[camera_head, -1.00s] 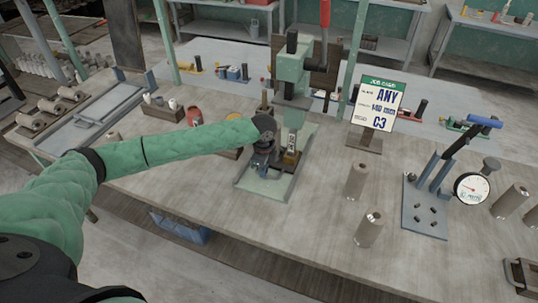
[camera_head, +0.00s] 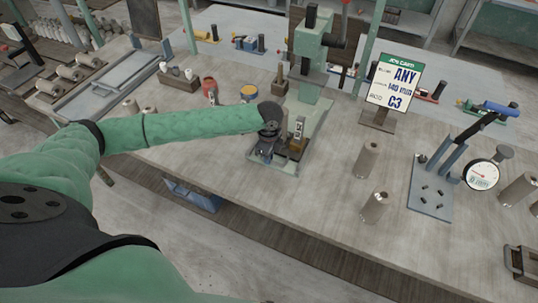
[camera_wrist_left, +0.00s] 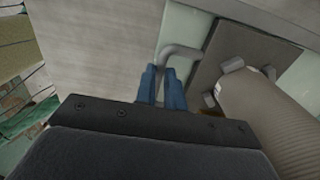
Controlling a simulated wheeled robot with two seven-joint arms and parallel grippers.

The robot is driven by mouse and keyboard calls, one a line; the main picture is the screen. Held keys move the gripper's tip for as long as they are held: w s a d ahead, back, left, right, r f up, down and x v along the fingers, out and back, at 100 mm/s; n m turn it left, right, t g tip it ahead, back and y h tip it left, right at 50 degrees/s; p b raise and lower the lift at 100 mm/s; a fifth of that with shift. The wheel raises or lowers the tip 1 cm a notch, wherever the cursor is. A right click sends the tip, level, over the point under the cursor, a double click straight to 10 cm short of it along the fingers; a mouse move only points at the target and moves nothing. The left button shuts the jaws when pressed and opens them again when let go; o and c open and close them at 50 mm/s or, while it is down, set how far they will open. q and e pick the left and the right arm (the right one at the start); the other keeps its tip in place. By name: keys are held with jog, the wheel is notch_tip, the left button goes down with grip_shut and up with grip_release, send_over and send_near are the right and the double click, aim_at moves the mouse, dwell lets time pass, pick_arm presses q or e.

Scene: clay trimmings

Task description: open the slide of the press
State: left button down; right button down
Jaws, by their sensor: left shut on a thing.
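The press (camera_head: 311,45) is a pale green frame on a long green base at the middle of the bench. Its slide, a dark plate (camera_wrist_left: 228,62), sits at the near end of the base, in front of the upright. A block with a label (camera_head: 299,128) stands by the plate in the head view. A ribbed grey-beige cylinder stands close to the right of the fingers in the wrist view (camera_wrist_left: 265,115). My left gripper (camera_head: 267,150) is low at the near end. Its blue fingers (camera_wrist_left: 162,88) are shut on the bent grey handle (camera_wrist_left: 181,50). My right gripper is out of view.
A job card (camera_head: 395,82) stands right of the press. Two grey cylinders (camera_head: 367,160) stand on the bench in front of it. A gauge stand (camera_head: 432,190) is farther right. A red pot (camera_head: 209,87) and a yellow-topped tin (camera_head: 249,93) are behind my left arm.

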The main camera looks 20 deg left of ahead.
pick_arm(q)
jog(key=c, duration=1.5)
grip_release()
jog(key=shift+r, duration=0.15)
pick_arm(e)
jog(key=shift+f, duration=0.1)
